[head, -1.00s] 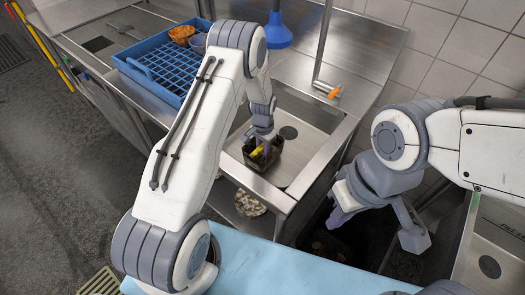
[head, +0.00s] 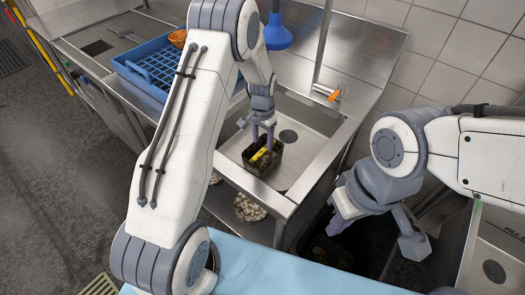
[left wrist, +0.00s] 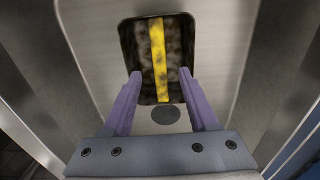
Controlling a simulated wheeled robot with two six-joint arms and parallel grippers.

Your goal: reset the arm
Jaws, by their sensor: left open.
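My left gripper (head: 263,137) is above the sink basin, at a dark open container (head: 250,165) that sits in it. A yellow strip (head: 259,154) lies in the container. In the left wrist view, the two purple fingers (left wrist: 160,95) are spread apart with nothing between them. The dark container (left wrist: 134,60) lies ahead of them, with the yellow strip (left wrist: 158,60) running along its length. I cannot tell how far the fingertips are above its rim. My right gripper (head: 378,230) hangs at the right with its fingers wide apart and empty.
A blue rack (head: 150,75) with an orange bowl (head: 178,37) stands on the steel counter, partly behind my left arm. A tap with an orange handle (head: 335,94) and a blue hanging fixture (head: 277,35) are behind the sink. A light-blue surface (head: 270,268) lies in front.

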